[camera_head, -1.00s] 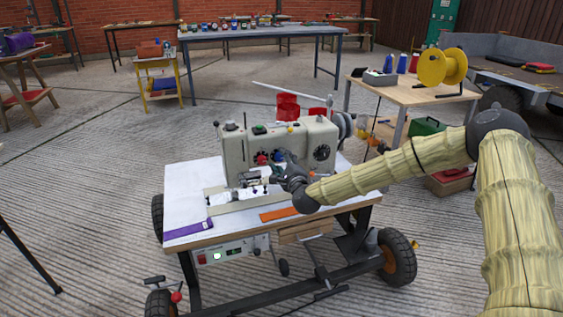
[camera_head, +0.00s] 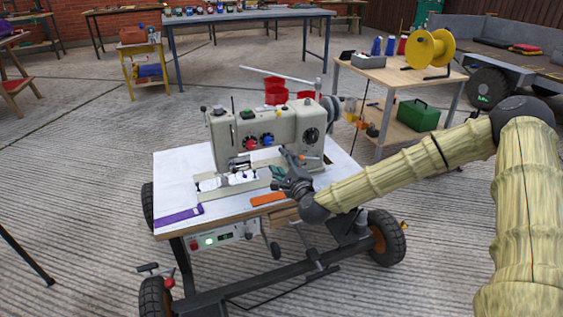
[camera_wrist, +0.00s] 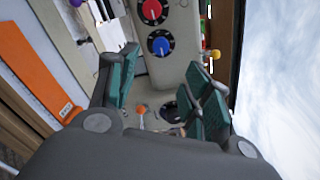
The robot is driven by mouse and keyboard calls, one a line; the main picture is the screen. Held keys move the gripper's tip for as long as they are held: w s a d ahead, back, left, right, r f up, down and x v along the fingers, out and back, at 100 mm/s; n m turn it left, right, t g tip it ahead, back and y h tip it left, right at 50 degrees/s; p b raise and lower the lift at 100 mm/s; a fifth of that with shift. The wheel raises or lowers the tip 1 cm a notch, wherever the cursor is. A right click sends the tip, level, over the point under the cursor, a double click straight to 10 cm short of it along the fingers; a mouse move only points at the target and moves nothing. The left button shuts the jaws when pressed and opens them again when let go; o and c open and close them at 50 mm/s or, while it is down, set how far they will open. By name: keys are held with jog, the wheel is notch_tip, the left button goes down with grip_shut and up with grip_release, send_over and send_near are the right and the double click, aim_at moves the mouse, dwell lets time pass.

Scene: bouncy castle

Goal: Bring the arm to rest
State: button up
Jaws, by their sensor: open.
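My gripper (camera_head: 287,172) is at the end of my arm, in front of the sewing machine (camera_head: 240,138) on the wheeled white-topped table (camera_head: 172,178). In the wrist view my gripper (camera_wrist: 160,90) shows its two green-padded fingers spread apart with nothing held between them. Beyond the fingers are the machine's beige body (camera_wrist: 172,65) and its red and blue knobs. In the head view my gripper overlaps the machine's lower right front; I cannot tell whether they touch.
An orange strip (camera_head: 268,199) and a purple strip (camera_head: 179,216) lie along the table's front edge. A wooden table (camera_head: 440,84) with a yellow reel (camera_head: 430,50) stands behind my arm. Concrete floor (camera_head: 90,215) is open to the left.

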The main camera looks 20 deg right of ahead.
jog(key=s+a+f+n+g+y, duration=0.2)
jog(key=s+a+f+n+g, duration=0.25)
jog(key=s+a+f, duration=0.55)
jog(key=s+a+f+n+g+y, duration=0.2)
jog(key=s+a+f+n+g, duration=0.35)
jog(key=f, duration=0.85)
jog(key=s+d+f+n+g+h, duration=0.15)
jog(key=s+f+n, duration=0.25)
jog(key=s, duration=0.6)
jog(key=s+d+f+n+g+h, duration=0.1)
jog(key=s+d+f+n+g, duration=0.25)
jog(key=s, duration=0.65)
jog(key=s+d+f+n+g+h, duration=0.1)
jog(key=s+d+f+n, duration=0.15)
jog(key=s+f, duration=0.45)
jog(key=s+d+r+n+g+h, duration=0.1)
jog(key=s+d+r+n+g, duration=0.15)
jog(key=s, duration=0.65)
notch_tip(320, 180, up, 31)
jog(key=p, duration=3.2)
jog(key=shift+w+d+r+n, duration=0.15)
jog(key=shift+d+r+n, duration=0.05)
jog(key=shift+d+n, duration=0.15)
